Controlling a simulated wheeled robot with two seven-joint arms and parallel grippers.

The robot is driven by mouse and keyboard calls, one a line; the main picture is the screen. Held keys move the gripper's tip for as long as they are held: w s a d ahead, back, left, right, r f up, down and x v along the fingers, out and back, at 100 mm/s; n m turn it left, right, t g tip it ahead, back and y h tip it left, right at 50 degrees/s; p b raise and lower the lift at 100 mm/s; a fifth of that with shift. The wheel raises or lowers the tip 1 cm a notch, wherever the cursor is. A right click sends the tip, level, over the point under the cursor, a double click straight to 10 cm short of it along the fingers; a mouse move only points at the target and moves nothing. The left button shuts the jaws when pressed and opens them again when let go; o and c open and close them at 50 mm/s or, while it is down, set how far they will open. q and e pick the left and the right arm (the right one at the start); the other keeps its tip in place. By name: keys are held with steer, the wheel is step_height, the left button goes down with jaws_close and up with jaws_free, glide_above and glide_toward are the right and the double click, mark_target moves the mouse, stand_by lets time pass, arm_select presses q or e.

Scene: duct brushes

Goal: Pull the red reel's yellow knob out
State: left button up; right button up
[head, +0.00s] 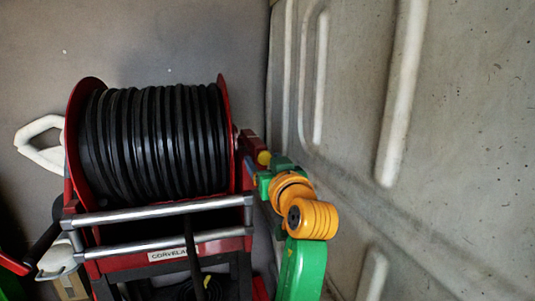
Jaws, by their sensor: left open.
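The red reel (74,125) stands in the middle left of the head view, wound with thick black hose (155,140). Its yellow knob (264,158) shows as a small round piece at the right side of the reel, by the red frame. My left gripper (266,172) is right at the knob, just below it in the picture, at the end of the green and orange arm. It is open, but its fingers are small and partly hidden by the wrist. I cannot tell whether they touch the knob. My right gripper is not in view.
Two silver bars (160,213) cross the reel's front above a label plate (172,252). A black handle (43,243) and a white bracket (40,143) stick out on the left. A ribbed grey wall (450,140) stands close on the right, leaving a narrow gap.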

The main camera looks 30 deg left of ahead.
arm_select(q)
steer(key=shift+w+a, duration=0.25)
steer(key=shift+w, duration=0.15)
steer(key=shift+w+d, duration=0.2)
steer(key=shift+d, duration=0.15)
steer(key=shift+s+a, duration=0.1)
jaws_close()
stand_by(0.8)
